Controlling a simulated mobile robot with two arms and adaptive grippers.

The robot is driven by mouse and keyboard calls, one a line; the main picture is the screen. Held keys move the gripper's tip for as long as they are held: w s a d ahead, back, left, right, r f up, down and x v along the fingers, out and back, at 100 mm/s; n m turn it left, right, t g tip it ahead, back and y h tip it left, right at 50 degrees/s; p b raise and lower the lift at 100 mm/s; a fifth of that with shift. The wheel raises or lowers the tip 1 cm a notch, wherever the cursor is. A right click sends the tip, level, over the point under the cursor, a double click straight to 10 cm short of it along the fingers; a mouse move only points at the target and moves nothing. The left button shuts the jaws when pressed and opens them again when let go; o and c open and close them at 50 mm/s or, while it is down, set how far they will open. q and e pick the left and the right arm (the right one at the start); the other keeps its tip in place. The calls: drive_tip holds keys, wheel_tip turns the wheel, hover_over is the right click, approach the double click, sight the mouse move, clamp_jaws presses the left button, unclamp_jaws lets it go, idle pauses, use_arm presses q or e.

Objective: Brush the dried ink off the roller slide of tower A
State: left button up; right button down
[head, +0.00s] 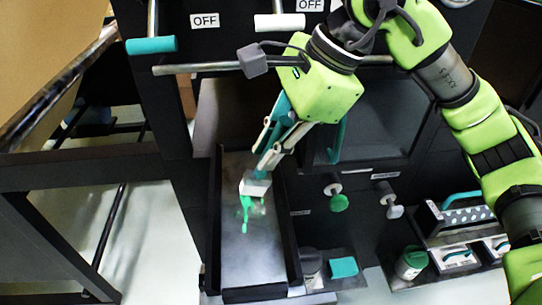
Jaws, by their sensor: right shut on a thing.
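The roller slide (248,268) is a long grey tray with dark side walls, pulled out toward me below the tower's opening. A green patch of dried ink (246,212) lies on its far-middle part, with a paler smear beside it. My right gripper (272,150) reaches down from above and is shut on a brush with a pale head (256,186). The brush head is at the upper end of the green patch; I cannot tell whether the bristles touch the slide. My left gripper is not in view.
Two levers, one teal (151,45) and one white (279,22), sit by OFF labels above. A teal pad (343,267), a green-lidded jar (411,264) and a tool rack (462,216) stand lower right.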

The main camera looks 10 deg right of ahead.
drive_tip(key=shift+w, duration=0.55)
drive_tip(key=shift+r, duration=0.1)
wheel_tip(320, 180, up, 5)
drive_tip(key=p, duration=0.3)
drive_tip(key=shift+f, duration=0.2)
drive_tip(key=shift+r+p, duration=0.5)
drive_tip(key=shift+r, duration=0.25)
